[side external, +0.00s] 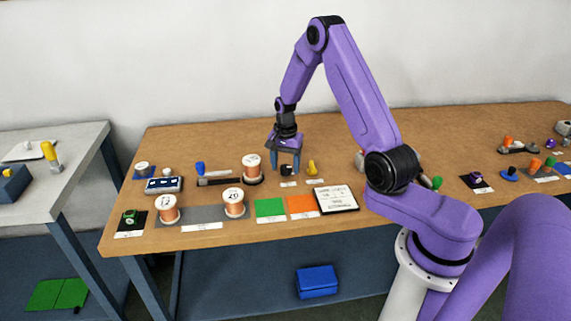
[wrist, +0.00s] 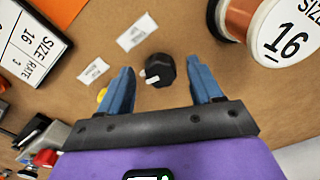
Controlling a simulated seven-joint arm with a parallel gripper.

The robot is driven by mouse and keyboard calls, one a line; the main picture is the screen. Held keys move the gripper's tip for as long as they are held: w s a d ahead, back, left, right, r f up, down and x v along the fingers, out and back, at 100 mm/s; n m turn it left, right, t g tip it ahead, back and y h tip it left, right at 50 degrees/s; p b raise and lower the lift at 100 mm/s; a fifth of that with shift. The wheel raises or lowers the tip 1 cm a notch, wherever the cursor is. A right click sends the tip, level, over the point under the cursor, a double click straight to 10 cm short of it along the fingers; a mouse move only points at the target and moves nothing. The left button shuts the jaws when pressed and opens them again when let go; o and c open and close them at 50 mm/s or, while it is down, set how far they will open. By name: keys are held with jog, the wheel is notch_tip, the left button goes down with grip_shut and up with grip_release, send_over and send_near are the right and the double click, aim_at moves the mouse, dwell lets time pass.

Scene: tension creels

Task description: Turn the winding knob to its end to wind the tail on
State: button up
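The winding knob is a small black knob with a white mark, and it stands on the wooden table in the wrist view (wrist: 160,72). In the side external view the knob (side external: 286,169) shows small between my fingers. My gripper (side external: 285,163) points down over it. In the wrist view my gripper (wrist: 161,66) is open, with one blue finger on each side of the knob and a gap to both. I cannot tell how far the knob is turned. A copper spool marked 16 (wrist: 285,32) lies near the right finger; its tail is not discernible.
A yellow knob or lever (side external: 311,168) stands just right of my gripper. A copper spool (side external: 252,165) stands close on the left. Green (side external: 270,208) and orange (side external: 301,205) mats and a size card (side external: 336,199) lie in front. The table behind is clear.

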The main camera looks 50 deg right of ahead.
aim_at(285, 168)
jog(key=shift+r, duration=0.1)
notch_tip(285, 168, up, 17)
jog(key=shift+r, duration=0.15)
dwell(0.4)
jog(key=shift+a, duration=0.1)
jog(key=s+a+r+n, duration=0.1)
jog(key=s+a+n, duration=0.45)
jog(key=a, duration=0.35)
jog(key=s+a+n, duration=0.4)
jog(key=a+n, duration=0.3)
jog(key=a, duration=0.2)
jog(key=s+a+f+n, duration=0.1)
jog(key=s+a+n, duration=0.2)
jog(key=s+n, duration=1.1)
jog(key=s, duration=0.8)
jog(key=shift+f, duration=0.15)
